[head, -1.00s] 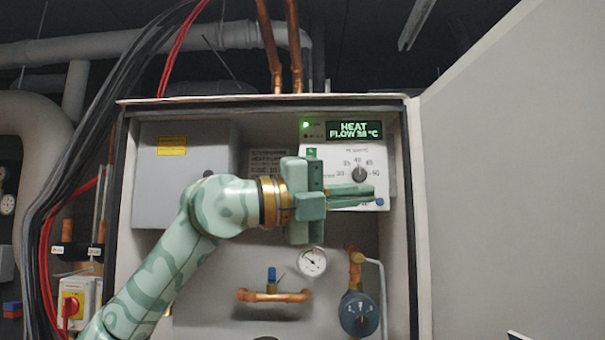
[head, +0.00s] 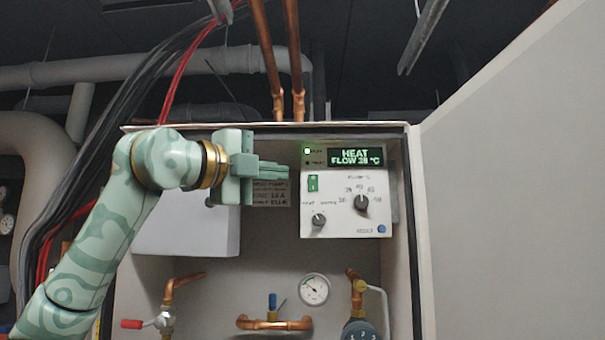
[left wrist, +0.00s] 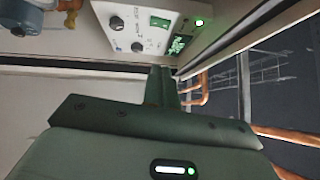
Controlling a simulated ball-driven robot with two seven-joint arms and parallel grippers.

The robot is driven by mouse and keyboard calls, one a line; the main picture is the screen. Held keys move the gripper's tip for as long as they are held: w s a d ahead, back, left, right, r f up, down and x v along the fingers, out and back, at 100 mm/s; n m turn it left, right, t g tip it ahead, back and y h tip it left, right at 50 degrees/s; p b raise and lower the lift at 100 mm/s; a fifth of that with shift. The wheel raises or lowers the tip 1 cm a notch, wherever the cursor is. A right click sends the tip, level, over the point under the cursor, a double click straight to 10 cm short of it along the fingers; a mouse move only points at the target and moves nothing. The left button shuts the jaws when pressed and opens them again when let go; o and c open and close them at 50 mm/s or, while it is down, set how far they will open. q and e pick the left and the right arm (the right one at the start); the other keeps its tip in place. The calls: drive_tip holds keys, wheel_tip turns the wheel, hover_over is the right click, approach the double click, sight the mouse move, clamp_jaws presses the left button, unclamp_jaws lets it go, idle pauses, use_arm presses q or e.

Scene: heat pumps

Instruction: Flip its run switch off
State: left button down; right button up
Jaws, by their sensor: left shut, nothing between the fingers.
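The white control panel (head: 345,200) is on the right inside the open heat pump cabinet. Its run switch, a small green rocker (head: 313,183), is at the panel's upper left, below a lit green lamp (head: 307,151). The display (head: 355,157) reads HEAT and a FLOW temperature. My left gripper (head: 286,172) is shut and empty, its fingertips just left of the switch in the picture; I cannot tell the depth gap. In the left wrist view, the fingertips (left wrist: 162,72) point toward the panel, and the green switch (left wrist: 160,22) shows beyond them. My right gripper is out of view.
Two knobs sit on the panel, a small one (head: 318,220) and a larger one (head: 361,203), with a blue button (head: 382,229). Below are a gauge (head: 314,289) and copper pipes. The open cabinet door (head: 510,190) stands at the right. A grey box (head: 185,235) is behind my arm.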

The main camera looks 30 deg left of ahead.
use_arm(q)
drive_tip(key=p, duration=0.2)
approach(318, 178)
drive_tip(key=w+d, duration=0.2)
drive_tip(key=d, duration=0.2)
drive_tip(key=w, duration=0.1)
drive_tip(key=w+a+p, duration=0.2)
drive_tip(key=shift+r, duration=0.25)
drive_tip(key=shift+w+a, duration=0.3)
drive_tip(key=shift+f, duration=0.1)
